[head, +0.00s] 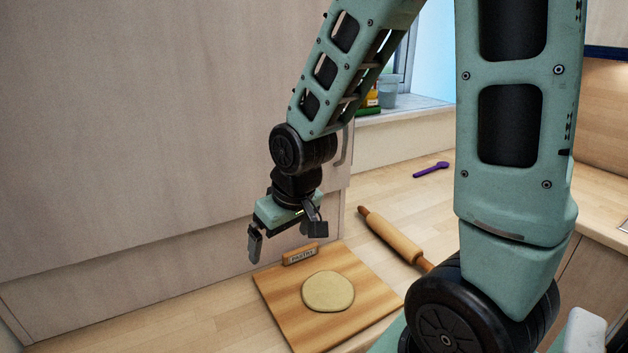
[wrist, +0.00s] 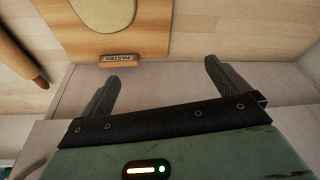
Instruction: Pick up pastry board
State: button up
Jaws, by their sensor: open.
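The pastry board (head: 281,298) is a striped wooden board lying flat on the light wood worktop, with a round of pale dough (head: 328,291) on it. A small wooden block labelled "PASTRY" (head: 300,254) stands at its back edge. In the wrist view the board (wrist: 72,38), dough (wrist: 105,10) and label (wrist: 119,60) show at the top. My gripper (head: 287,243) is open and empty, above and behind the board's back edge, near the cabinet face. In the wrist view its fingers (wrist: 162,78) are spread, apart from the board and label.
A rolling pin (head: 392,236) lies right of the board; it also shows in the wrist view (wrist: 20,62). A purple spoon (head: 431,169) lies farther back. A pale cabinet (head: 150,130) rises close behind and left of the board. Pots stand on the windowsill (head: 405,104).

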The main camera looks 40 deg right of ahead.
aim_at(300, 249)
jog(key=w+d+r+m+t+h+p, duration=0.1)
jog(key=d+r+m, duration=0.1)
jog(key=d, duration=0.7)
jog(key=shift+w+d+m+p, duration=0.2)
jog(key=shift+d+m+p, duration=0.2)
jog(key=shift+r, duration=0.1)
jog(key=x, duration=1.7)
jog(key=shift+d+p, duration=0.2)
jog(key=shift+p, duration=0.2)
jog(key=c, duration=1)
jog(key=shift+s, duration=0.1)
